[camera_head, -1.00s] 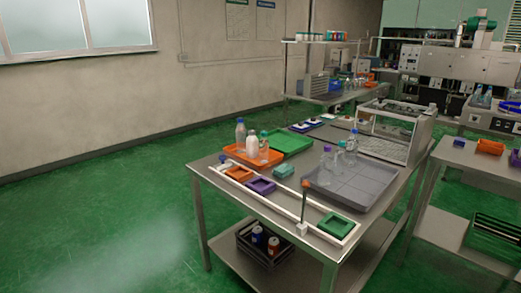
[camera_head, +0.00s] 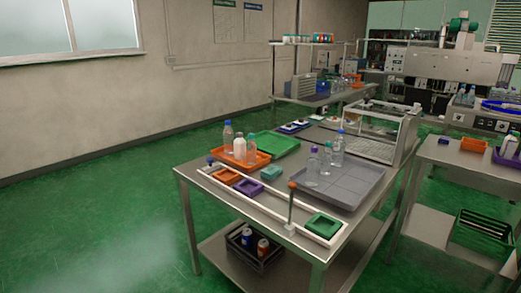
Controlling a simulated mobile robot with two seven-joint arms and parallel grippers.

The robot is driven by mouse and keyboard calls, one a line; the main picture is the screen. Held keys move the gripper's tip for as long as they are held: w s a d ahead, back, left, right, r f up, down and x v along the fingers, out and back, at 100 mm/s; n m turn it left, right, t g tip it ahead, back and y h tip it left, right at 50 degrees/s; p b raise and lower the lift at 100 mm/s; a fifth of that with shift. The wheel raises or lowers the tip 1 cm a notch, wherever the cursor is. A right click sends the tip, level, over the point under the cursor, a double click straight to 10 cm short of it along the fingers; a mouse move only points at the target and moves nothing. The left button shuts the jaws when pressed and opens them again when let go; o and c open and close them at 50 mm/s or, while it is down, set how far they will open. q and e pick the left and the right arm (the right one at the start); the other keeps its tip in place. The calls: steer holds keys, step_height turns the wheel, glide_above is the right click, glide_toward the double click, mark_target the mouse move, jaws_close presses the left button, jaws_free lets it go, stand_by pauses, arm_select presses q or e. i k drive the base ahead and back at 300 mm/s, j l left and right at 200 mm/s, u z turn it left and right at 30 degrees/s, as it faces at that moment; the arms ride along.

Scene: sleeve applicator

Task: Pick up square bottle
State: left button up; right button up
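Several bottles stand on the steel table, too small for me to tell which one is square. In the orange tray (camera_head: 259,166) at the table's left back are a clear bottle with a blue cap (camera_head: 228,137), a white bottle (camera_head: 239,149) and a clear bottle without a visible cap (camera_head: 251,151). In the grey divided tray (camera_head: 345,189) on the right stand a clear bottle with a purple cap (camera_head: 313,168), one beside it (camera_head: 327,161) and a blue-capped bottle (camera_head: 339,151). Neither of my grippers is in view.
The steel table (camera_head: 205,190) has a white-framed strip along its front with orange, purple and green (camera_head: 324,225) blocks. A green tray (camera_head: 277,145) and a clear-sided cabinet (camera_head: 380,130) stand behind. A black crate (camera_head: 255,249) with cans is on the lower shelf. Green floor lies free at left.

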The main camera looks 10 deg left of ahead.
mark_target(239, 144)
steer(key=j+z, duration=0.1)
steer(key=z, duration=0.25)
steer(key=i+j+z, duration=0.1)
steer(key=z, duration=0.3)
steer(key=j+z, duration=0.2)
steer(key=z, duration=0.15)
steer(key=j+z, duration=0.25)
steer(key=j, duration=0.2)
steer(key=j+z, duration=0.45)
steer(key=j, duration=0.3)
steer(key=k+j+z, duration=0.1)
steer(key=j, duration=0.4)
steer(key=k+j+z, duration=0.15)
steer(key=j, duration=0.3)
steer(key=k+j+z, duration=0.15)
steer(key=j, duration=0.3)
steer(key=k+j, duration=0.1)
steer(key=j, duration=0.3)
steer(key=k+j, duration=0.1)
steer(key=j, duration=0.25)
steer(key=k+j, duration=0.1)
steer(key=j, duration=0.3)
steer(key=k+j, duration=0.1)
steer(key=j, duration=0.25)
steer(key=k+j, duration=0.15)
steer(key=j, duration=0.25)
steer(key=k+j, duration=0.1)
steer(key=j, duration=0.25)
